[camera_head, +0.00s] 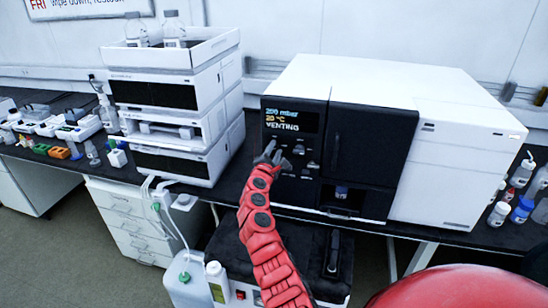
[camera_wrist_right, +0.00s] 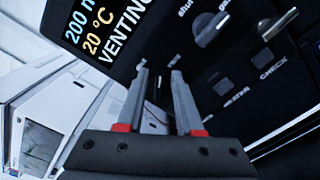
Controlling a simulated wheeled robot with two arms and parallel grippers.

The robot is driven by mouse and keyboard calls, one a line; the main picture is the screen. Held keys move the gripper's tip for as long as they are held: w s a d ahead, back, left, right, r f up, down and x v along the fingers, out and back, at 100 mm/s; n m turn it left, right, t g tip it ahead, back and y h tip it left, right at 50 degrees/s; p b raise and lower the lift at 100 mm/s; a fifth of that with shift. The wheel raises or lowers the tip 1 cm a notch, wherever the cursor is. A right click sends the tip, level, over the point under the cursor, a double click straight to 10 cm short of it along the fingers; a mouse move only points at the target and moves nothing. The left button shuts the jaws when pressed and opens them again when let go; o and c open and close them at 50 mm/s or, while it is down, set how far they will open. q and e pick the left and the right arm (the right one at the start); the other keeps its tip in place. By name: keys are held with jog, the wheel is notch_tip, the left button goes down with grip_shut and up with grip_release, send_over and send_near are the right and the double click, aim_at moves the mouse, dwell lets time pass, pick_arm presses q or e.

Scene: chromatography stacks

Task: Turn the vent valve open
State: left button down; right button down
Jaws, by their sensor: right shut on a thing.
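The vent valve (camera_wrist_right: 158,86) is a knob on the black front panel of the large white instrument (camera_head: 450,150). My right gripper (camera_head: 270,153) reaches up to the left part of this panel, just under the display. In the right wrist view its two grey fingers (camera_wrist_right: 159,72) are closed around the vent knob below the "vent" label. The fingers hide most of the knob, so its exact angle cannot be told. The display (camera_head: 290,119) reads 200 mbar, 20 °C and VENTING. My left gripper is not in view.
Other grey knobs (camera_wrist_right: 212,28) sit close to the right of my fingers on the same panel. A stack of white modules (camera_head: 165,110) with bottles on top stands to the left. Small bottles (camera_head: 523,208) stand at the far right.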

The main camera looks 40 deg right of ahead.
jog(key=m+b, duration=0.2)
jog(key=f+m+b, duration=0.1)
jog(key=m+b, duration=0.2)
jog(key=shift+s+d, duration=0.1)
jog(key=shift+m+b, duration=0.9)
jog(key=shift+b, duration=0.3)
jog(key=c, duration=0.9)
grip_release()
jog(key=shift+r, duration=0.1)
jog(key=b+v, duration=0.2)
jog(key=v, duration=1.5)
jog(key=shift+s, duration=0.2)
